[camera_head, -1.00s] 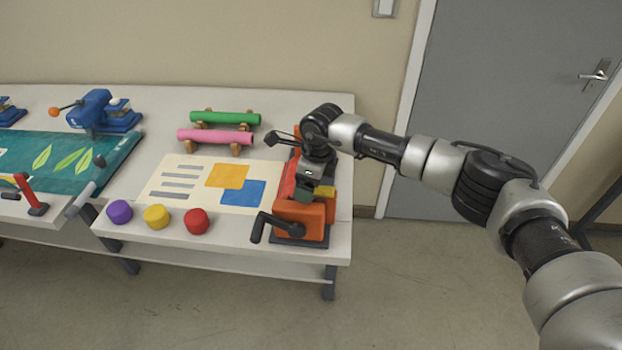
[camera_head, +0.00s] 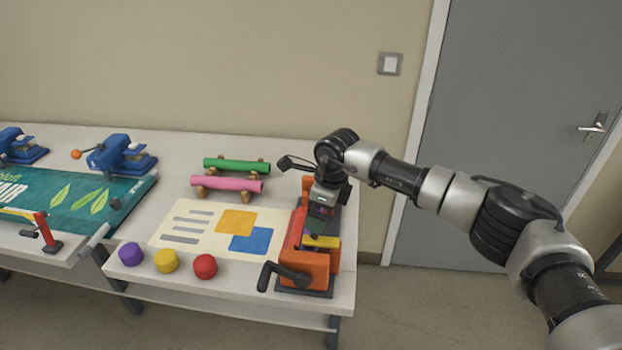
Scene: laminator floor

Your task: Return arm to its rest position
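My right arm comes in from the right and reaches over the right end of the table (camera_head: 335,290). Its gripper (camera_head: 322,208) points down just above the orange machine with a black crank (camera_head: 305,262). The fingers are small and partly lost against the machine's dark and yellow parts, so I cannot tell whether they are open or shut, or whether they touch it. My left arm and gripper are not in view.
A poster sheet (camera_head: 195,226) lies left of the machine. Green (camera_head: 237,165) and pink (camera_head: 227,184) rolls sit behind. Blue clamps (camera_head: 122,153) and a teal banner (camera_head: 85,198) are at left. A grey door (camera_head: 500,130) stands behind.

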